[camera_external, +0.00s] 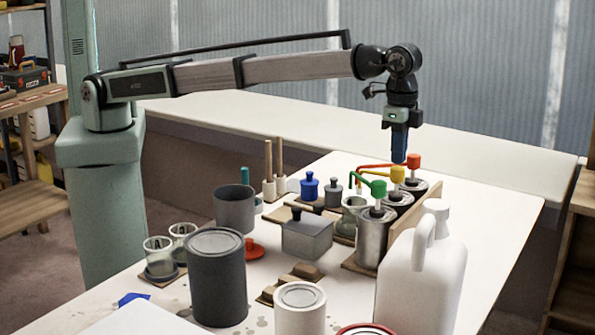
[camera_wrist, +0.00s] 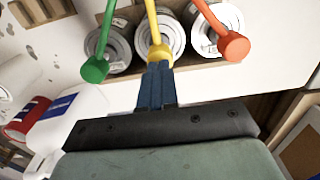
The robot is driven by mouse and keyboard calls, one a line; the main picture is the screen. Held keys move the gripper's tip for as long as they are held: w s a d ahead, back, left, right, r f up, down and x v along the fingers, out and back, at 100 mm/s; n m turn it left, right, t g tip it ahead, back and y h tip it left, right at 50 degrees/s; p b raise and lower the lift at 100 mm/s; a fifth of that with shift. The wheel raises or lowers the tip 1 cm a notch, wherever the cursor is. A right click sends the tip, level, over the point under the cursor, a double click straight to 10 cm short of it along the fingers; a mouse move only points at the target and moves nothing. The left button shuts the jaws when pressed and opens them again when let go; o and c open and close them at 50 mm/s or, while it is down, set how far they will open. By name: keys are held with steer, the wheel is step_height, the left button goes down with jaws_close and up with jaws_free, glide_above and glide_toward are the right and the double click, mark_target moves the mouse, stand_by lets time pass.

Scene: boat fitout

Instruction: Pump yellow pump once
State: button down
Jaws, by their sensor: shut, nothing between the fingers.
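The yellow pump (camera_external: 397,174) is the middle one of three pump-topped cans in a row. In the wrist view its yellow head (camera_wrist: 160,54) lies right at the tips of my gripper (camera_wrist: 160,68). My gripper (camera_external: 399,158) has blue fingers, points straight down, and is shut and empty just above the yellow head. I cannot tell whether the fingertips touch it. The green pump (camera_external: 378,188) stands on the near side, and the orange-red pump (camera_external: 414,161) on the far side. In the wrist view they are the green pump (camera_wrist: 95,68) and the orange pump (camera_wrist: 234,46).
The cans stand in a wooden rack (camera_wrist: 200,75). A large white jug (camera_external: 425,270) stands close in front of it. A glass beaker (camera_external: 352,215) and a grey metal box (camera_external: 307,237) are to the left. The white table (camera_external: 490,205) is clear to the right.

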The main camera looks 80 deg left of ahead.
mark_target(398, 167)
steer(key=shift+f, duration=1.85)
steer(key=shift+r, duration=2.1)
steer(key=shift+r, duration=1.5)
